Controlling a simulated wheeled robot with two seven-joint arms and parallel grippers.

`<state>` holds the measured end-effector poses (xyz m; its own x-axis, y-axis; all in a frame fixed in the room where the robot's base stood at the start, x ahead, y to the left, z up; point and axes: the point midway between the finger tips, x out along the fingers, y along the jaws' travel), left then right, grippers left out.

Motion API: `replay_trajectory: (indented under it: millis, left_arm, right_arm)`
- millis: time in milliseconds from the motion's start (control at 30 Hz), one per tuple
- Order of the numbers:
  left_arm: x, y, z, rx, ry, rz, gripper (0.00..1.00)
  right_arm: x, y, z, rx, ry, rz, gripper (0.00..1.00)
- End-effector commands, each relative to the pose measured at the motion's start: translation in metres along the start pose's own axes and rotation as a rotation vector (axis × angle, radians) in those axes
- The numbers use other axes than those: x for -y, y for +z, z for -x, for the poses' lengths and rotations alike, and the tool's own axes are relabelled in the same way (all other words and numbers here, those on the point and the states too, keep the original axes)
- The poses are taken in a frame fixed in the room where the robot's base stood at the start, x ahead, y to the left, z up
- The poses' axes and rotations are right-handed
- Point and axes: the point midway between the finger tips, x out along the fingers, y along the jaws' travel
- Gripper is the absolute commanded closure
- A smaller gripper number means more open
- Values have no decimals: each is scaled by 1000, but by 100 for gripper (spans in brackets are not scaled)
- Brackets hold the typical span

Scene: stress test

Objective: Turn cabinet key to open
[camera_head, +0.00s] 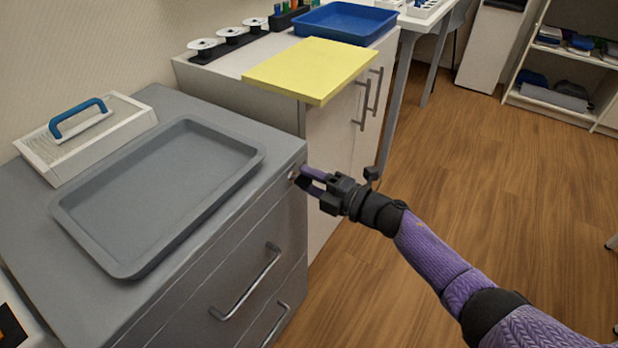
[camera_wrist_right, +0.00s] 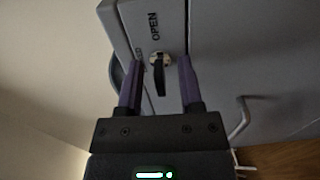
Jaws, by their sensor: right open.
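The grey drawer cabinet (camera_head: 284,212) stands at the left in the head view. Its key (camera_wrist_right: 159,76), with a dark bow, sits in a round metal lock (camera_wrist_right: 160,60) near the cabinet's top corner. The word OPEN and a partly hidden second label are printed beside the lock. My right gripper (camera_head: 308,175) is at this corner. In the right wrist view its two purple fingers (camera_wrist_right: 158,80) are open, one on each side of the key, with gaps visible between them and the key. My left gripper is not in view.
A grey tray (camera_head: 254,157) and a white box with a blue handle (camera_head: 78,118) lie on the cabinet top. A yellow board (camera_head: 312,68) overhangs the white cabinet (camera_head: 330,135) behind. Drawer handles (camera_head: 248,285) stick out of the cabinet front. The wooden floor at right is clear.

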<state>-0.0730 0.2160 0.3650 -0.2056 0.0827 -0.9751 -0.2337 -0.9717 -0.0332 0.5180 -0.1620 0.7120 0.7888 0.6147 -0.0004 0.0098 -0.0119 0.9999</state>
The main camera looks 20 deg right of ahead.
Motion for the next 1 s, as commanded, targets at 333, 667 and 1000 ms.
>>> replay_trajectory:
  millis: [333, 667, 1000]
  left_arm:
    - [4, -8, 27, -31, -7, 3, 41]
    - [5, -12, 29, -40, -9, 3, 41]
    - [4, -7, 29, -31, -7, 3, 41]
  right_arm:
    - [-4, 0, 76, 2, -2, 1, 53]
    - [0, 0, 94, 0, 0, 0, 53]
    - [23, 1, 101, 71, -38, -93, 53]
